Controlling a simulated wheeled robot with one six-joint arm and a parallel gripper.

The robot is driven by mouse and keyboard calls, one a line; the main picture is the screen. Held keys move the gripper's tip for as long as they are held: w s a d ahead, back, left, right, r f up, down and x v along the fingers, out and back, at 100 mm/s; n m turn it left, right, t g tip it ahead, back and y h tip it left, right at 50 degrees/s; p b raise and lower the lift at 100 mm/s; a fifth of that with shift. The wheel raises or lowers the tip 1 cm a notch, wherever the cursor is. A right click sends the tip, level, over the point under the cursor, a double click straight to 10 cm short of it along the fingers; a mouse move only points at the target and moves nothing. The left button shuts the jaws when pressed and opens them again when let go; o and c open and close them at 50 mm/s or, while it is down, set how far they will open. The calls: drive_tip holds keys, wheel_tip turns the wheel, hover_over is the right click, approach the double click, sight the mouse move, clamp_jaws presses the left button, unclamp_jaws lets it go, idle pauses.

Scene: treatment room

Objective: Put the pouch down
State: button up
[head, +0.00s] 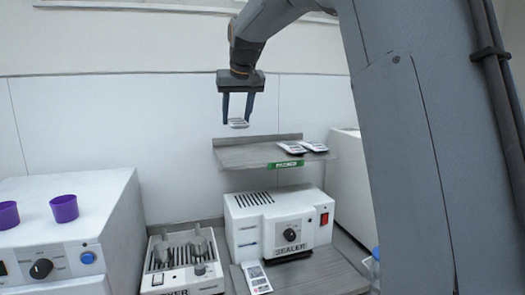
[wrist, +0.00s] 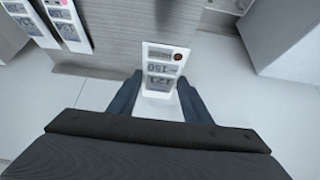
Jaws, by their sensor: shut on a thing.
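A small flat white pouch with grey print (head: 238,123) is held between the fingertips of my gripper (head: 237,118), above the left part of a grey shelf (head: 235,156). In the wrist view the pouch (wrist: 162,65) shows its printed face and a dark red dot, with my gripper's fingers (wrist: 160,95) on both sides. The pouch appears apart from the shelf. Two more pouches lie side by side at the shelf's right end (head: 290,148). Another pouch (head: 256,277) lies by the sealer below.
A green label (head: 285,164) is on the shelf's front edge. The white sealer (head: 280,222) stands under the shelf. A white device (head: 70,230) with two purple cups (head: 64,208) stands at left. The shelf's left and middle are clear.

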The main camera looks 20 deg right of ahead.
sight(240, 125)
wheel_tip(240, 125, down, 10)
drive_tip(key=p, duration=0.2)
drive_tip(key=shift+r+p, duration=0.2)
drive_tip(key=shift+p, duration=0.2)
drive_tip(key=shift+f, duration=0.1)
drive_tip(key=o, duration=1)
drive_tip(key=shift+o, duration=0.2)
drive_tip(key=b+v, duration=0.3)
drive_tip(key=v, duration=0.9)
drive_tip(key=shift+s, duration=0.15)
